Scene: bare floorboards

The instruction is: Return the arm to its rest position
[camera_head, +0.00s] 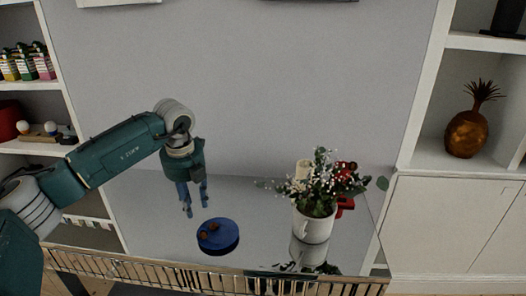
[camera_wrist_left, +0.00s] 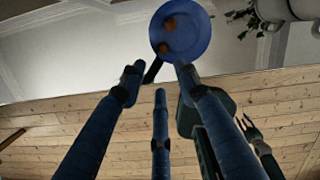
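My left gripper (camera_head: 196,208) hangs fingers-down above the glossy table, left of and above a round blue plate (camera_head: 217,246) in the head view. Its blue fingers are spread, with nothing between them. In the left wrist view the open fingers (camera_wrist_left: 158,82) point toward the plate (camera_wrist_left: 181,46), which lies beyond the tips. Small brown round items (camera_head: 213,229) rest on the plate. A dark green body with small blue fingers shows at the right of the left wrist view; it looks like my right gripper (camera_wrist_left: 257,136), but its state is unclear.
A white pot (camera_head: 313,226) with leafy flowers stands on the table right of the plate, with a cream cylinder and a red object behind it. Shelves flank the table; the right one holds a bronze pineapple (camera_head: 466,133). The glossy tabletop (camera_head: 262,195) is clear between gripper and pot.

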